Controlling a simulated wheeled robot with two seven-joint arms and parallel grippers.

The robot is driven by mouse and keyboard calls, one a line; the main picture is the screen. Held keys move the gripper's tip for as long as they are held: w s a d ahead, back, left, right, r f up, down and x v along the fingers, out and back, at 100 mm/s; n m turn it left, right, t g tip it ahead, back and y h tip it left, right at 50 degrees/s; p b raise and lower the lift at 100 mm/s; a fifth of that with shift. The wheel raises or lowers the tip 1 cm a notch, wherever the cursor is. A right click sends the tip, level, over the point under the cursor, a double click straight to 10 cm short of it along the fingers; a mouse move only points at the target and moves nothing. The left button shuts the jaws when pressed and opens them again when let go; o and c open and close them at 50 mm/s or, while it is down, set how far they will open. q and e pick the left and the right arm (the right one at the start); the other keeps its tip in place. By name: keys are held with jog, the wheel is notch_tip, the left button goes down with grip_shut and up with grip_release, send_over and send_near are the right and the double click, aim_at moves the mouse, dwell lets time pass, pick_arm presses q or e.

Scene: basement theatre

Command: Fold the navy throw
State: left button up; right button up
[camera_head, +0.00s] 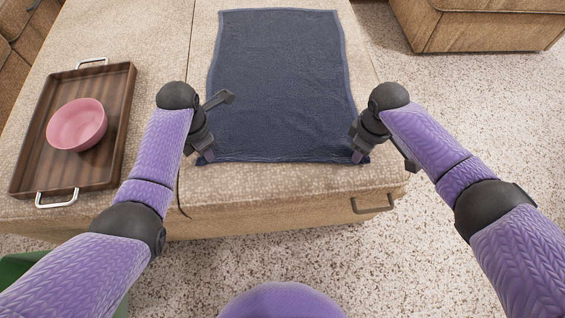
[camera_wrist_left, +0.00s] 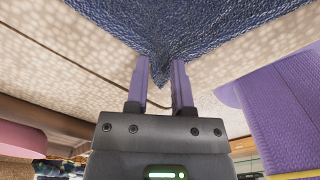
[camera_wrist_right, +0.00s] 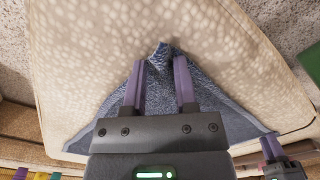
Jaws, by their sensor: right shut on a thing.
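The navy throw (camera_head: 280,85) lies spread flat on a beige upholstered ottoman (camera_head: 290,190), its near edge close to the ottoman's front. My left gripper (camera_head: 208,154) is at the throw's near left corner. In the left wrist view that corner tip (camera_wrist_left: 160,70) lies between its fingers; whether they pinch it is unclear. My right gripper (camera_head: 359,155) is at the near right corner and is shut on the throw. In the right wrist view the gathered corner (camera_wrist_right: 160,60) shows between its fingers.
A dark wooden tray (camera_head: 122,105) with metal handles lies left of the throw on the same upholstery, holding a pink bowl (camera_head: 77,125). Another beige upholstered piece (camera_head: 490,30) stands at the back right. Speckled carpet (camera_head: 460,100) lies to the right.

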pick_arm(q)
grip_shut()
pick_arm(e)
jog(key=shift+s+f, duration=0.1)
jog(key=shift+f, duration=0.05)
grip_shut()
pick_arm(q)
jog(key=shift+f, duration=0.1)
pick_arm(e)
jog(key=shift+d, duration=0.1)
